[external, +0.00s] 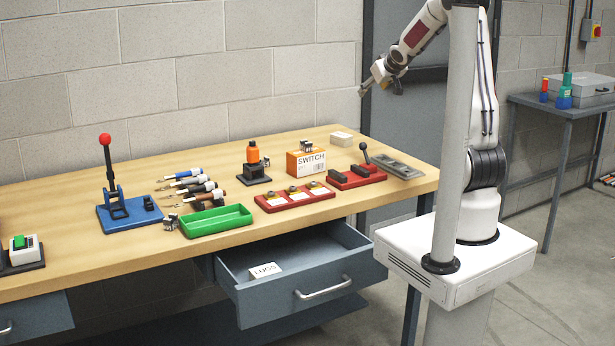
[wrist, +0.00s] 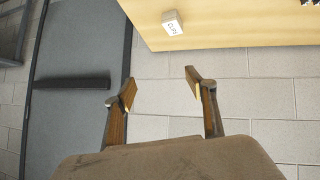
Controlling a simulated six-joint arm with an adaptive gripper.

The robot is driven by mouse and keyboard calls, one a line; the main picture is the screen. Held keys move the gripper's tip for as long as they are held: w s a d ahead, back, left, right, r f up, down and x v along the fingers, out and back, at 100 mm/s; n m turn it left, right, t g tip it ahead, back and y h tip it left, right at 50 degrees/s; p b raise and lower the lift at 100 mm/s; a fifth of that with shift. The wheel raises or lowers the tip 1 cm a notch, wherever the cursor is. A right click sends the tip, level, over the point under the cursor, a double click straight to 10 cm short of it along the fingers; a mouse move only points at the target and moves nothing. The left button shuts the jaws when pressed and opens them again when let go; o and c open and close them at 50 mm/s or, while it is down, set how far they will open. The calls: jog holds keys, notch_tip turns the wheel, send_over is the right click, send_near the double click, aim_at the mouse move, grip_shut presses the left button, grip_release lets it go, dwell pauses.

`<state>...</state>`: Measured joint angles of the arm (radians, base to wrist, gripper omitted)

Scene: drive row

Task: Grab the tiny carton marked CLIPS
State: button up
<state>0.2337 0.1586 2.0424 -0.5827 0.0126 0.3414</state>
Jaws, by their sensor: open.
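A tiny white carton (external: 342,139) sits on the back right of the wooden bench. Its lettering cannot be read in the external view. A small white carton with dark letters on its top shows in the wrist view (wrist: 172,22), near the bench edge; the letters are too small to read surely. My gripper (external: 380,89) is open and empty, raised above the bench's back right, well clear of the cartons.
An orange and white SWITCH carton (external: 306,162) stands left of the tiny carton. A LUGS carton (external: 265,271) lies in the open drawer (external: 300,262). A red lever unit (external: 356,177) and a grey tray (external: 398,165) are nearby. The wall (wrist: 270,90) rises behind the bench.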

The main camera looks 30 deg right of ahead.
jog(key=w+d+f+n+t+y, duration=0.1)
jog(key=w+d+f+y, duration=0.1)
jog(key=w+f, duration=0.65)
jog(key=n+y, duration=0.1)
jog(key=y, duration=0.2)
send_near(345, 136)
jog(key=w, duration=0.2)
jog(key=w+f, duration=0.1)
jog(key=shift+w+a+f+t, duration=0.15)
jog(key=shift+w+f+t, duration=0.05)
jog(key=shift+w+t, duration=0.2)
jog(key=shift+f, duration=0.6)
jog(key=shift+w+a, duration=0.1)
jog(key=shift+x, duration=1.25)
jog(key=shift+x, duration=2.6)
